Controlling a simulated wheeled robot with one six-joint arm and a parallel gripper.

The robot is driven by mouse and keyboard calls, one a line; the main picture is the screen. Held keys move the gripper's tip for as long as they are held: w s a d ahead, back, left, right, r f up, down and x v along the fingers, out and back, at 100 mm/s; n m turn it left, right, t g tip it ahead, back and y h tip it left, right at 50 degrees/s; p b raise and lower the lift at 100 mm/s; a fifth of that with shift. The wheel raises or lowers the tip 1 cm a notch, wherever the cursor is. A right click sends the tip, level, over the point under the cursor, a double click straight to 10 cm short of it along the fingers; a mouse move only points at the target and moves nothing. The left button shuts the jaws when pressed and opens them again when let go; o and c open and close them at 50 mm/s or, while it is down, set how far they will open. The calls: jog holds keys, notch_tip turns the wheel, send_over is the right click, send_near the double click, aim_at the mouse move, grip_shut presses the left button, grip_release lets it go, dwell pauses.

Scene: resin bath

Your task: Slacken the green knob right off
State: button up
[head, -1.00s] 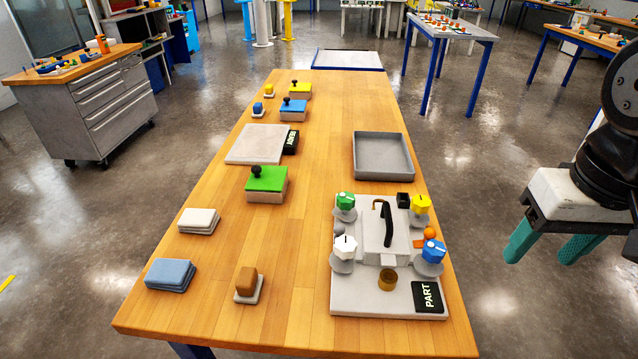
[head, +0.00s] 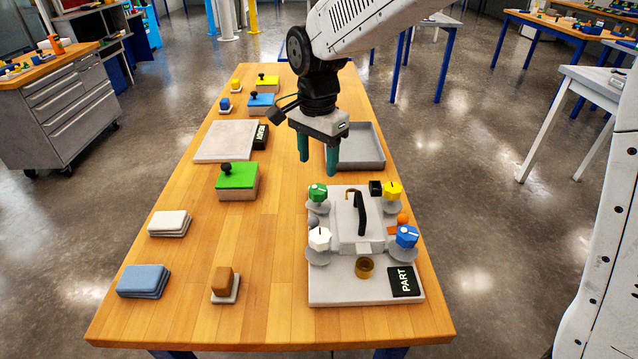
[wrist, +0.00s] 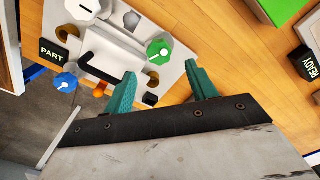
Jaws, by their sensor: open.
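The green knob (head: 318,193) stands at the back left corner of the pale fixture plate (head: 340,291), on a round grey base. It has a white mark on top. In the wrist view the green knob (wrist: 159,49) shows just beyond the fingers. My gripper (head: 318,170) is open and empty, above the table behind the plate, with its teal fingers pointing down. In the wrist view my gripper (wrist: 158,84) has its fingers apart on either side of the knob's line, not touching it.
The plate also bears a white knob (head: 319,238), a yellow knob (head: 392,190), a blue knob (head: 407,236), and a black arched handle (head: 360,213) at its middle. A grey tray (head: 372,159) lies behind. A green-topped block (head: 237,177) stands left, with bare wood between.

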aim_at(318, 189)
notch_tip(318, 189, down, 7)
jog(key=shift+d+f, duration=0.1)
dwell(0.3)
jog(key=c, duration=1)
